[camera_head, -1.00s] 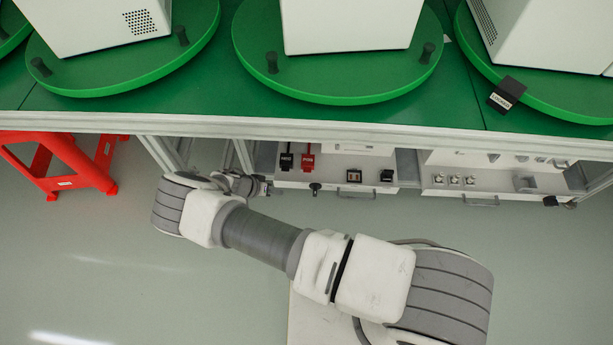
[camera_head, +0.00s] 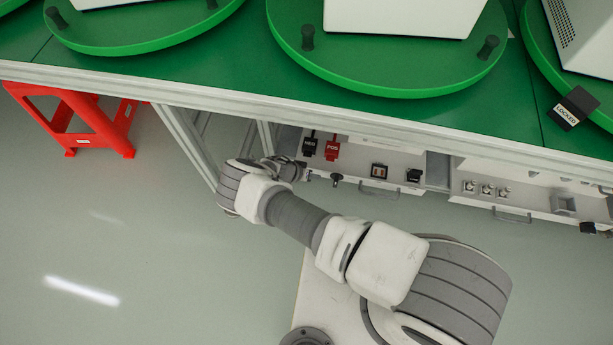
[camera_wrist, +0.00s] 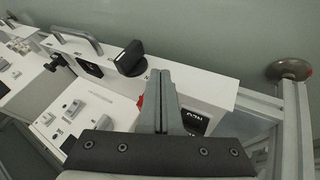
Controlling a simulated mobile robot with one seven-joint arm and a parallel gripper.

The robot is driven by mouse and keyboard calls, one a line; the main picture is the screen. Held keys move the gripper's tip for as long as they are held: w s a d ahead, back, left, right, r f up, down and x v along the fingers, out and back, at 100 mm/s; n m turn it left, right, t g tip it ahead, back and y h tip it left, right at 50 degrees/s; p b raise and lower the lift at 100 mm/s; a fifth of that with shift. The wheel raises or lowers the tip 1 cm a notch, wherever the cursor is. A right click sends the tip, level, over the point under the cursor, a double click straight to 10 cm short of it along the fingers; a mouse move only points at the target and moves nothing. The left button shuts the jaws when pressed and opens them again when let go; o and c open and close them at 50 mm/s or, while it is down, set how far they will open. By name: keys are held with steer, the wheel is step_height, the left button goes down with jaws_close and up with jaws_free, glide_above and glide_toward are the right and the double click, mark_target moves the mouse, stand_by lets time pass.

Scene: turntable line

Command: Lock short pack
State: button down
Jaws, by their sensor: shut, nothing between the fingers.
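A white pack (camera_head: 350,172) sits under the bench, with a black NEG plug (camera_head: 309,144) and a red POS plug (camera_head: 332,148) on top. A black knob (camera_head: 337,180) stands out from its front edge; the knob (camera_wrist: 131,57) is also in the wrist view. My gripper (camera_head: 307,175) is shut and empty, just left of the knob. In the wrist view its fingertips (camera_wrist: 160,74) point over the pack beside the knob, and I cannot tell whether they touch. The fingers hide part of the red plug. No frame shows which pack is the short one.
A second pack (camera_head: 530,205) with several small fittings stands to the right. Green turntables (camera_head: 390,80) carry white boxes above. A LOCKED tag (camera_head: 566,115) lies at the right turntable. A red stool (camera_head: 70,120) stands left, bench legs (camera_head: 190,140) nearer. The front floor (camera_head: 110,240) is open.

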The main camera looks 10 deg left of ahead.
mark_target(336, 180)
steer(key=shift+w+d+f, duration=0.1)
steer(key=shift+d+f, duration=0.05)
steer(key=shift+d, duration=0.95)
steer(key=shift+d+f, duration=0.15)
steer(key=shift+d, duration=0.95)
steer(key=shift+d, duration=0.1)
steer(key=shift+d+y+p, duration=0.1)
steer(key=shift+y+p, duration=0.4)
steer(key=shift+p, duration=0.4)
steer(key=shift+y+p, duration=0.4)
steer(key=shift+p, duration=0.1)
steer(key=shift+d+r+m+y+p, duration=0.15)
steer(key=shift+r+m+y+p, duration=0.2)
steer(key=shift+y+p, duration=0.3)
